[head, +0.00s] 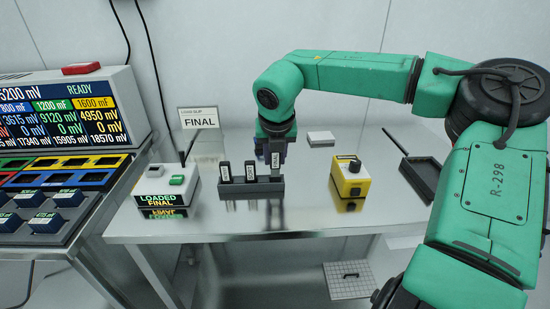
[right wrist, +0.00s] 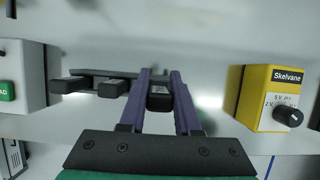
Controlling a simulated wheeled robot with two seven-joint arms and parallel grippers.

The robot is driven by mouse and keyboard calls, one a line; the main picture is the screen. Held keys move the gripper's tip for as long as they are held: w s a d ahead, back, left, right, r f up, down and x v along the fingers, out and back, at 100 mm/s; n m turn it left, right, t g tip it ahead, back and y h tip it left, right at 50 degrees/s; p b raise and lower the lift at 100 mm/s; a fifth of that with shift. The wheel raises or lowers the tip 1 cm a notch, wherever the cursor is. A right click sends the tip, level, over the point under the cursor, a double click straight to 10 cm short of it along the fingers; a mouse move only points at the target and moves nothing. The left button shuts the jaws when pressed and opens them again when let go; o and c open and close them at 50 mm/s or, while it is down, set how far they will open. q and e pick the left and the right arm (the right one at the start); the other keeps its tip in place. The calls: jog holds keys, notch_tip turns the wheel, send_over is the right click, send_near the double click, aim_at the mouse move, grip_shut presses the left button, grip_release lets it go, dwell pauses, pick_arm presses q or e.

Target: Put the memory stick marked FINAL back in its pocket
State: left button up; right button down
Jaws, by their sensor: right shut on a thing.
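My right gripper (head: 274,150) is shut on a dark memory stick (head: 276,163) whose pale label appears to read FINAL. The stick is upright at the right end of a dark grey rack (head: 263,189). Its lower end meets the rack there; I cannot tell how deep it sits in the pocket. Two other dark sticks, a left one (head: 225,178) and a middle one (head: 250,171), stand in the rack. In the right wrist view the held stick (right wrist: 159,100) shows between the purple fingers, with the rack (right wrist: 90,73) behind. My left gripper is not in view.
A white box (head: 190,188) displaying LOADED FINAL stands left of the rack, with a FINAL sign (head: 199,119) behind. A yellow box (head: 351,181) with a black knob stands right. The table front is clear.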

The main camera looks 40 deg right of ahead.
aim_at(275, 167)
dwell(0.5)
jog(key=shift+f+b, duration=1.6)
jog(key=shift+b, duration=0.35)
jog(key=c, duration=0.5)
grip_release()
jog(key=shift+c, duration=0.2)
jog(key=shift+s, duration=0.1)
jog(key=v, duration=1.4)
jog(key=shift+r+p, duration=0.4)
jog(key=shift+a, duration=0.1)
